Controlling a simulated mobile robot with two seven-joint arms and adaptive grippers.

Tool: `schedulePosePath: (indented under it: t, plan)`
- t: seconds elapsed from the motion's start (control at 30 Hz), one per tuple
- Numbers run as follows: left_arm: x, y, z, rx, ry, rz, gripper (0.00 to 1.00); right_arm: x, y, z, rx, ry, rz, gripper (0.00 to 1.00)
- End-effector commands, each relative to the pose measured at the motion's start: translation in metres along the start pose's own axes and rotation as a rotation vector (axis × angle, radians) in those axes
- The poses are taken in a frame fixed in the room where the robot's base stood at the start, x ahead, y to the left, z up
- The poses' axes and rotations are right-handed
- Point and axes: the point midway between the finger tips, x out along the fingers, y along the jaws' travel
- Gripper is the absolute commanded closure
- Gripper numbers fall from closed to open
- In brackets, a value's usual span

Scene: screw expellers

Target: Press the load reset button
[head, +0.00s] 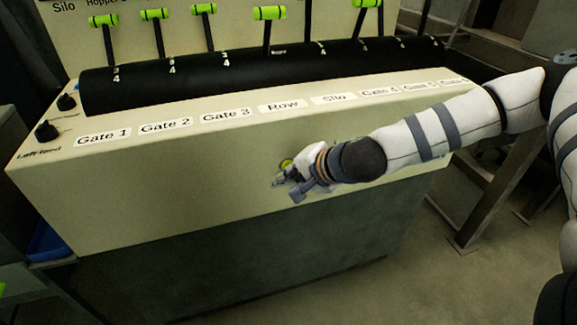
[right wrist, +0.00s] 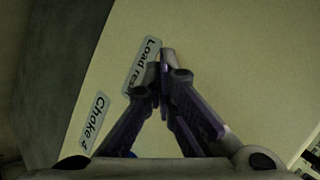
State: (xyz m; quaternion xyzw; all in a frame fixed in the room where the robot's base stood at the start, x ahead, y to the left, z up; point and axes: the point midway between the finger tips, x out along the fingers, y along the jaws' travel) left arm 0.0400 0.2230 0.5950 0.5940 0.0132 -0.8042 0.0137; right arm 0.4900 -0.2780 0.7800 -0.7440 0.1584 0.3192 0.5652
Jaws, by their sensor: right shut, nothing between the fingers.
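My right gripper (head: 278,182) is in front of the cream panel's front face in the head view, with its fingers together and empty. Whether the fingertips touch the panel cannot be told. My left gripper is not in view.
A "Choke 4" label (right wrist: 95,122) lies left of the fingers. The cream console (head: 130,205) carries gate labels, two black knobs (head: 46,131) at its left end and a row of green-topped levers (head: 270,13) behind. Open floor (head: 445,275) lies at the right front.

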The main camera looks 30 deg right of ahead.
Motion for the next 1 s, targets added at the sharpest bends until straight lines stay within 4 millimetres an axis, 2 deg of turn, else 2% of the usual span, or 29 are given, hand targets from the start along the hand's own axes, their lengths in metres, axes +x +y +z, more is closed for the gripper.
schedulePosePath:
  t: [0.47,0.8,1.0]
  plan:
    - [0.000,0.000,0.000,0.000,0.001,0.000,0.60,0.002,-0.002,-0.002,0.000,0.002,-0.001,1.00]
    - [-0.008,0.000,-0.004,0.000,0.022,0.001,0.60,-0.010,0.004,0.005,0.000,0.002,-0.004,1.00]
    - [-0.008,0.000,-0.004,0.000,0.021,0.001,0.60,-0.011,0.007,0.007,0.000,0.002,-0.001,1.00]
